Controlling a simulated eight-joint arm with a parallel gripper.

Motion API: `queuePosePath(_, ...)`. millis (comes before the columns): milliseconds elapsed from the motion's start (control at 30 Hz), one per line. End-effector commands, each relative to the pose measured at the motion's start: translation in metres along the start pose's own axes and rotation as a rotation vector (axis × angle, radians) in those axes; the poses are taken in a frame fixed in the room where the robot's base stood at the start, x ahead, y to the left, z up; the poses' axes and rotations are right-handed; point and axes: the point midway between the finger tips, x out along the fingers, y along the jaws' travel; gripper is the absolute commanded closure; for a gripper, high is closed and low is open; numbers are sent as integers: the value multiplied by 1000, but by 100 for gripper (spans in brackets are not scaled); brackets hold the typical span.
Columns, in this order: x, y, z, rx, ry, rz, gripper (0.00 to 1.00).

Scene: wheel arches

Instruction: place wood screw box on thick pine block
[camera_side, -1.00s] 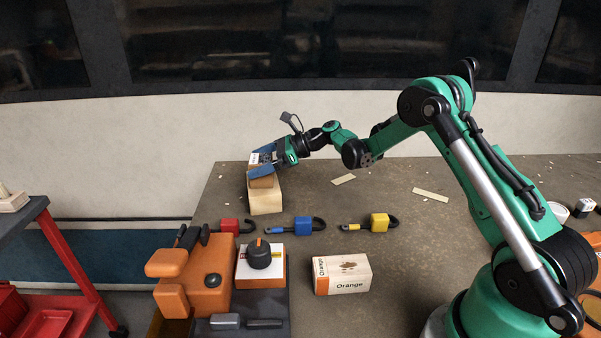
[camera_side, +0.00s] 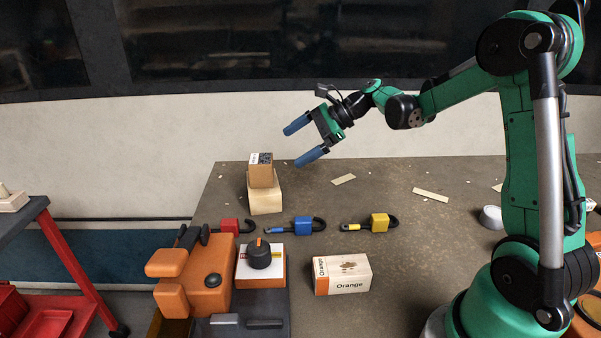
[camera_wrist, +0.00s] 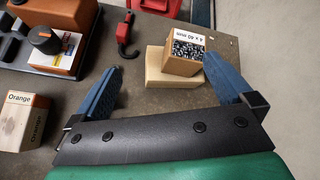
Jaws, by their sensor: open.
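The wood screw box (camera_side: 261,176) is a small brown carton with a printed white label. It rests on top of the thick pine block (camera_side: 266,201), a pale wooden block on the bench near its far left edge. In the wrist view the screw box (camera_wrist: 185,62) shows a label and a picture of screws, and it sits on the pine block (camera_wrist: 157,70) toward one end. My gripper (camera_side: 300,143) is open and empty, up and to the right of the box and apart from it. Its blue fingers (camera_wrist: 168,92) also show in the wrist view.
An Orange carton (camera_side: 342,275), an orange tool (camera_side: 199,277) and a black knob on a white box (camera_side: 261,258) stand nearer. Thin wood strips (camera_side: 430,195) lie on clear bench at right.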

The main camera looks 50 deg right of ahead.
Motion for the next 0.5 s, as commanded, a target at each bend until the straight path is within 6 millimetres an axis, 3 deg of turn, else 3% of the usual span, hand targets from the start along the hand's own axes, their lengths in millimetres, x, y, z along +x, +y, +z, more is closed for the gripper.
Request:
queuePosePath(33,3,16,16,-142,60,29,0)
queuePosePath(200,1,68,46,-723,268,146,0)
queuePosePath(400,-12,125,55,-1433,450,323,0)
queuePosePath(500,-18,143,52,-1722,510,404,0)
